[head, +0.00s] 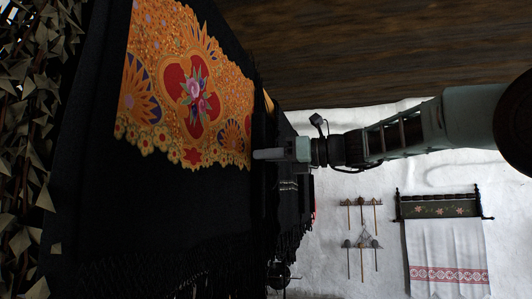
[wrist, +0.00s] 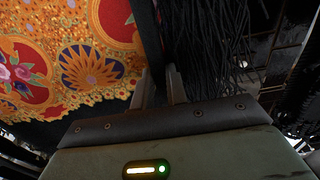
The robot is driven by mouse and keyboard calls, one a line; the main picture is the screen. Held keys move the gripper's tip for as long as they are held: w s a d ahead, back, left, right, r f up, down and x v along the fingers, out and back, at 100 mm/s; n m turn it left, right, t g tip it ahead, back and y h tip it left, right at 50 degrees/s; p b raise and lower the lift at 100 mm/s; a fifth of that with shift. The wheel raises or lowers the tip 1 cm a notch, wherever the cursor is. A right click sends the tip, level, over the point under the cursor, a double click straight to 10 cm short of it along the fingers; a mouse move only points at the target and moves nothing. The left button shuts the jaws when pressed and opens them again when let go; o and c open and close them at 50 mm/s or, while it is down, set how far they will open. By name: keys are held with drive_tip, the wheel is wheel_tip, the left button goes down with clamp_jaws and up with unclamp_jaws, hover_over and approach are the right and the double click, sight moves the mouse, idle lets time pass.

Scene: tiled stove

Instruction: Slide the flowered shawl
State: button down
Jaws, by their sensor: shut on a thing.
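The flowered shawl (head: 170,80) hangs at the left of the head view. It is black cloth with an orange panel of red, blue and pink flowers. The panel also shows at the upper left of the wrist view (wrist: 95,65). My gripper (head: 260,155) is at the shawl's right edge in the head view, beside the orange panel. In the wrist view, the fingers (wrist: 160,88) are shut on a thin dark edge of cloth between them. The exact fold held is hard to make out in the dark.
More dark fringed cloth (head: 288,190) hangs just beyond my gripper. A white wall bears a small rack of utensils (head: 362,203) and a white towel with a red border (head: 447,255) on a dark rail. A brown wooden surface (head: 380,50) spans the top right. Leafy spikes (head: 25,120) line the left edge.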

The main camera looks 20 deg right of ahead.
drive_tip(key=shift+w+d+p, duration=0.3)
drive_tip(key=shift+w+d, duration=0.4)
drive_tip(key=shift+w, duration=0.3)
drive_tip(key=c, duration=1.4)
unclamp_jaws()
drive_tip(key=shift+s, duration=0.1)
drive_tip(key=b+v, duration=0.6)
drive_tip(key=v, duration=1.1)
drive_tip(key=shift+d, duration=0.15)
